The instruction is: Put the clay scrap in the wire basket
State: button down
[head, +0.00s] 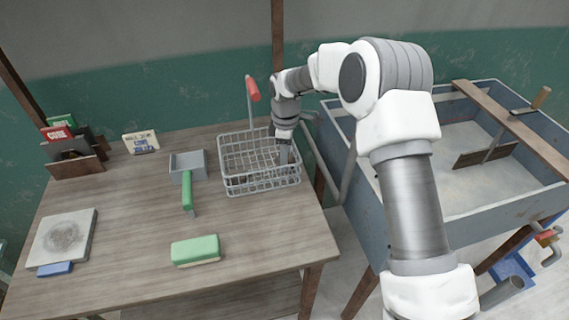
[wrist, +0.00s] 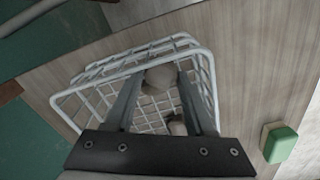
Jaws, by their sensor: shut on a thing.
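The wire basket (head: 240,160) is a grey wire mesh with a red-handled upright grip, near the right end of the wooden table. My gripper (head: 284,160) points down inside the basket's right part, by its right wall. In the wrist view the fingers reach into the basket (wrist: 185,42) and are shut on a greyish lump, the clay scrap (wrist: 160,78), held between the fingertips. In the head view the held scrap is hidden by the mesh and fingers.
On the wooden table (head: 120,225) are a grey dustpan (head: 188,164) with green-handled brush (head: 188,192), a green sponge-like block (head: 196,250) and a square slab (head: 65,236). A blue-grey trough (head: 460,200) stands right of the table.

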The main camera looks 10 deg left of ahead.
jog(key=shift+f, duration=1.4)
jog(key=shift+f, duration=0.15)
jog(key=shift+c, duration=1.1)
grip_release()
